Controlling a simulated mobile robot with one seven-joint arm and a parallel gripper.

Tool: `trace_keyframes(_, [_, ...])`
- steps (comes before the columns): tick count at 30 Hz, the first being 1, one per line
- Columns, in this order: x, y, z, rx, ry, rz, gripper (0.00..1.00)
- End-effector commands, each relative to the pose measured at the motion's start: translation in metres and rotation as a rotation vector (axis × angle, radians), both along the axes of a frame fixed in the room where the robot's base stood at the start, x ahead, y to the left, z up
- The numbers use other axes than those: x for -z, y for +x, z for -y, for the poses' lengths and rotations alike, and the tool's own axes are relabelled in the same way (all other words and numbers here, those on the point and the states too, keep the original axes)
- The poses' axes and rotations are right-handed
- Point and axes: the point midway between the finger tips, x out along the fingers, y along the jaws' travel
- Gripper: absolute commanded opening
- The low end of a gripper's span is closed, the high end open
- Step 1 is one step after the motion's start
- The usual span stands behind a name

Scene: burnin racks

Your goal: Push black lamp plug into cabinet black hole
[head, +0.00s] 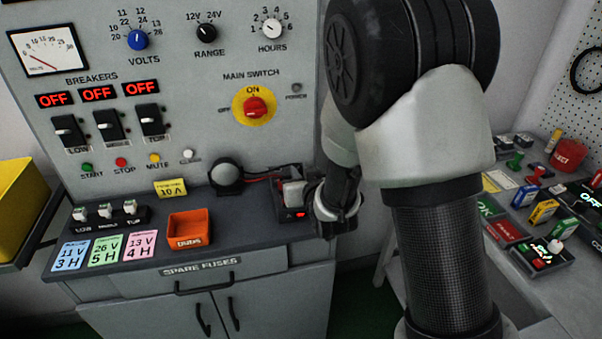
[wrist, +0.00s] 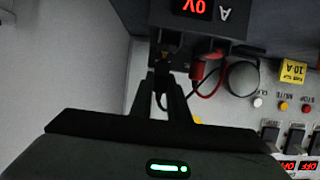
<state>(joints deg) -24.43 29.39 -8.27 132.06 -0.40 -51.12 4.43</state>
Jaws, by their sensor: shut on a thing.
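My gripper (wrist: 166,82) is shut on the black lamp plug (wrist: 166,62), just in front of the dark meter box face. A thin black lead loops down from the plug. The plug's tip and the black hole are hidden, so I cannot tell whether the plug is in the hole. Beside it, a red plug (wrist: 208,62) with a red lead sits at the box. In the head view my gripper (head: 326,212) is at the right end of the cabinet counter, and the plug is hidden there. The round lamp (head: 226,173) stands on the counter to the left, with leads running right.
The cabinet panel (head: 150,62) rises behind, with breakers reading OFF and a red main switch (head: 255,107). An orange fuse bin (head: 190,229), coloured cards and several small fuses lie on the counter. A side table (head: 505,240) full of small items stands at right.

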Motion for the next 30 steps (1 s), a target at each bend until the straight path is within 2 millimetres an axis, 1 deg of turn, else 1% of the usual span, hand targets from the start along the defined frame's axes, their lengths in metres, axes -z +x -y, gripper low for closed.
trace_keyframes(16, [0.0081,0.0,0.0001,0.0,0.0,0.0,0.0])
trace_keyframes(30, [0.0084,0.0,0.0002,0.0,0.0,0.0,0.0])
